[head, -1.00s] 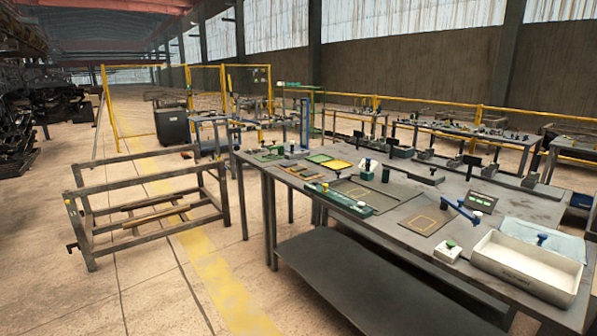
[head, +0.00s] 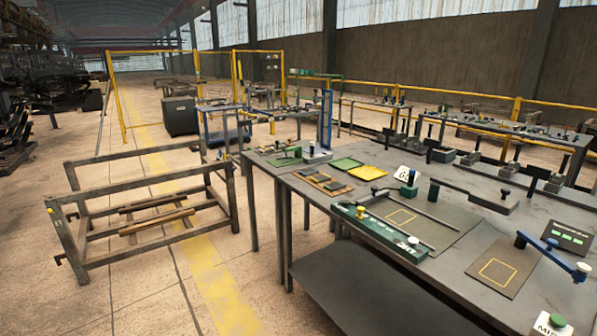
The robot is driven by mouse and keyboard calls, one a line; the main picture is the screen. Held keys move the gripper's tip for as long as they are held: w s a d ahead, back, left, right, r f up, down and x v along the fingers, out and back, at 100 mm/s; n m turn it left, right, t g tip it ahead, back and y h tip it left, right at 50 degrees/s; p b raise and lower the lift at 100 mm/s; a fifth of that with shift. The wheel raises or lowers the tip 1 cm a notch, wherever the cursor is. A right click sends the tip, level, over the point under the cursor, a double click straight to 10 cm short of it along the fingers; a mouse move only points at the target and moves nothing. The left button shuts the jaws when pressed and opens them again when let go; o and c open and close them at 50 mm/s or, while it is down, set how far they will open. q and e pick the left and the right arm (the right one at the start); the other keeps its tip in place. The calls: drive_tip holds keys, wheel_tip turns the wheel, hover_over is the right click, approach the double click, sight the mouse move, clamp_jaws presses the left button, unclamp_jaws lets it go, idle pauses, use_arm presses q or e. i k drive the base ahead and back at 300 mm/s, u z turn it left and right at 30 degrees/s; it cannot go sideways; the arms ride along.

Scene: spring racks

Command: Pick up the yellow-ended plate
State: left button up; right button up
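No plate with a clearly yellow end can be made out. Two long flat bars lie across the low metal rack at left: a dark brown bar (head: 152,203) and, in front of it, a lighter brown bar (head: 157,222). Their end colours are too small to tell. A yellow square pad (head: 367,173) lies flat on the workbench, beside a green pad (head: 346,164). Neither of my grippers is in view.
The rack frame (head: 150,251) stands on the floor, left of the grey workbench (head: 455,273). A green fixture (head: 375,231) and a blue-armed device (head: 545,252) sit on the bench. Floor with a yellow stripe (head: 215,277) is clear between them. Yellow fencing (head: 238,100) stands behind.

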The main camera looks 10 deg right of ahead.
sight(321, 178)
drive_tip(key=z, duration=0.35)
drive_tip(key=i, duration=1.5)
drive_tip(key=z, duration=0.6)
